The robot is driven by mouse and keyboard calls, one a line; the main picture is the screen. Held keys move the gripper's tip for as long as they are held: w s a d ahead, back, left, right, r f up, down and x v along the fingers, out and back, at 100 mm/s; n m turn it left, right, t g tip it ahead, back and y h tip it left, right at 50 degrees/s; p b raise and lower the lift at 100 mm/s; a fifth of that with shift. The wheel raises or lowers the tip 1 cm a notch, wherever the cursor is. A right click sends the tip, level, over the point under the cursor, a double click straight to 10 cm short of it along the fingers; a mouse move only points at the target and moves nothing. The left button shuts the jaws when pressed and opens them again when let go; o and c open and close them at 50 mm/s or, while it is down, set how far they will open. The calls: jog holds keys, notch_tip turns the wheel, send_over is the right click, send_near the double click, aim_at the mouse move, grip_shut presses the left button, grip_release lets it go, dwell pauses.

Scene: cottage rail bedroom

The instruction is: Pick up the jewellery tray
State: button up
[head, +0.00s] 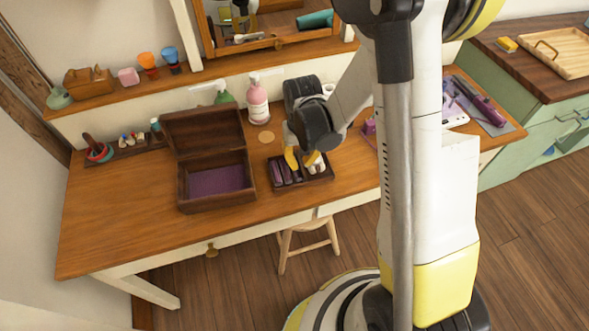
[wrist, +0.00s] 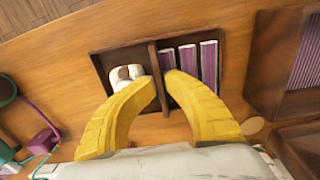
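The jewellery tray (head: 303,184) is a small dark wooden tray on the desk, right of the open wooden box. In the wrist view the tray (wrist: 127,48) has a thin divider between two compartments. One compartment holds purple rolls or bars (wrist: 208,65), the other pale white pieces (wrist: 128,76). My gripper (head: 301,166) points down over the tray's middle. In the wrist view its yellow fingertips (wrist: 160,80) flank the divider closely, one on each side, and look closed on it. The tray appears to rest on the desk; its near side is partly hidden by the fingers.
An open box (head: 215,190) with purple lining stands close left of the tray. A pink bottle (head: 257,103) and a round coaster (head: 266,137) are behind it. A mirror (head: 265,20) and shelf (head: 215,68) back the desk. Clear desktop lies in front (head: 150,235).

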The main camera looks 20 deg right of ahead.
grip_shut()
